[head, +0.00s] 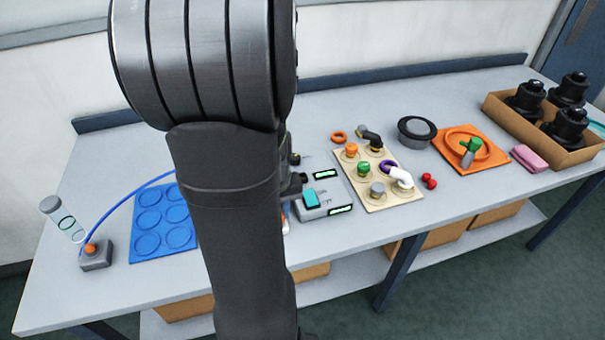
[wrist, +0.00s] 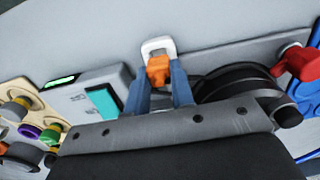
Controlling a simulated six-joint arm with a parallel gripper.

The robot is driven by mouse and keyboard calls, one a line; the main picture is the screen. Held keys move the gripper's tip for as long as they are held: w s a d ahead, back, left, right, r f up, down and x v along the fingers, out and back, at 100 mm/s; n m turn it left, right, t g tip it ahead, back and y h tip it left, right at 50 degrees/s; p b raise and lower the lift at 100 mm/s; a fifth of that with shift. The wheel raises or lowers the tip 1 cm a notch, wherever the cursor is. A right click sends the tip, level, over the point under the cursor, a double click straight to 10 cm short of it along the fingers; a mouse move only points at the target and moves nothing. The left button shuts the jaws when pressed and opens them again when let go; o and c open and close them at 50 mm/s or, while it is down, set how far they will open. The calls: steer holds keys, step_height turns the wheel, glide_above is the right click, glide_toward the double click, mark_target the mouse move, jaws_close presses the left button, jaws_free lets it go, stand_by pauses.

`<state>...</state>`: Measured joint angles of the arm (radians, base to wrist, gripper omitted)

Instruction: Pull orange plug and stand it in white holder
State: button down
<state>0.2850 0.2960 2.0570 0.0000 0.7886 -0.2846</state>
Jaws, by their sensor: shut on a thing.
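In the wrist view my gripper (wrist: 160,78) is shut on the orange plug (wrist: 158,68), which sits between the two blue-grey fingertips. The white holder (wrist: 158,45) shows directly beyond the plug, and the plug overlaps its near edge. I cannot tell whether the plug is inside the holder or just in front of it. In the head view my arm hides the gripper, the plug and most of the area around them.
A grey unit with a teal screen (head: 311,198) stands close beside the gripper. In the wrist view a black coil (wrist: 235,82) and a red part (wrist: 299,63) lie to the right. A beige board with fittings (head: 378,183) and a blue mat (head: 165,218) flank the area.

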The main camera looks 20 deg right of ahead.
steer(key=shift+f, duration=0.15)
steer(key=shift+f, duration=0.9)
steer(key=c, duration=0.7)
jaws_free()
steer(key=shift+r, duration=4.3)
steer(key=shift+f, duration=0.1)
